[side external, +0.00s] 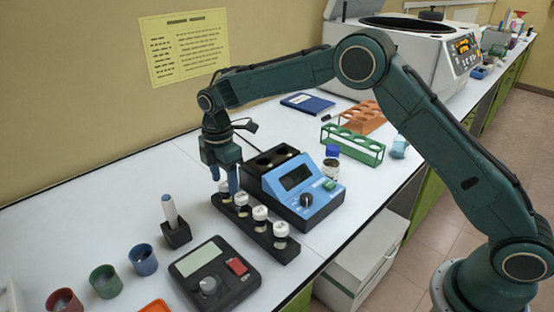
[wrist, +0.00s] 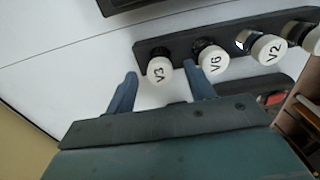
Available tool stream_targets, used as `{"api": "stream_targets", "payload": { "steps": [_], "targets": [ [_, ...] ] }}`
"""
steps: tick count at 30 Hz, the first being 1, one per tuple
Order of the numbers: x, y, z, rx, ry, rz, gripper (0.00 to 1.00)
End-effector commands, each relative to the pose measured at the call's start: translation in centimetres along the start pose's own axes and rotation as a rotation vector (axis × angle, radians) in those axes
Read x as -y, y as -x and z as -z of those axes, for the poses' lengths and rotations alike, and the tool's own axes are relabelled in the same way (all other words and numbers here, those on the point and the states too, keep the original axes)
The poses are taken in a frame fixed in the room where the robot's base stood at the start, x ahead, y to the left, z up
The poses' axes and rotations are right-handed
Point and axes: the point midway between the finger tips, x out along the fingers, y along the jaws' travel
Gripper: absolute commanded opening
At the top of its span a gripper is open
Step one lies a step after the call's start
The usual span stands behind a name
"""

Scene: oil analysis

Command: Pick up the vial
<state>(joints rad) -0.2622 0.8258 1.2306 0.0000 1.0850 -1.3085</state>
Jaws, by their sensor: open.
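Several vials with white caps stand in a black rack (side external: 263,238). In the wrist view the caps read V3 (wrist: 160,69), V6 (wrist: 212,60) and V2 (wrist: 268,50), with another cap (wrist: 313,41) cut off at the right edge. My gripper (side external: 226,182) points down at the rack's far left end. In the wrist view my gripper (wrist: 161,75) is open, with its fingers on either side of the V3 cap. I cannot tell whether they touch it. The vial bodies are mostly hidden in the wrist view.
A blue device (side external: 300,187) stands close behind the rack. A black device with a dial (side external: 213,277) and a pen-like tool in a black holder (side external: 175,230) stand in front and left. A green rack (side external: 353,146) and a centrifuge (side external: 405,50) are farther back.

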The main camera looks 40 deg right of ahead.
Motion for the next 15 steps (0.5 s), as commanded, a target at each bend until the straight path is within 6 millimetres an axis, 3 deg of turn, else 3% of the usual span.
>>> {"api": "stream_targets", "payload": {
  "steps": [6,15],
  "targets": [
    [0.0,-2.3,-0.1,0.001,0.0,0.002,0.54],
    [0.0,-2.7,0.0,0.0,0.0,0.0,0.54]
  ]
}}
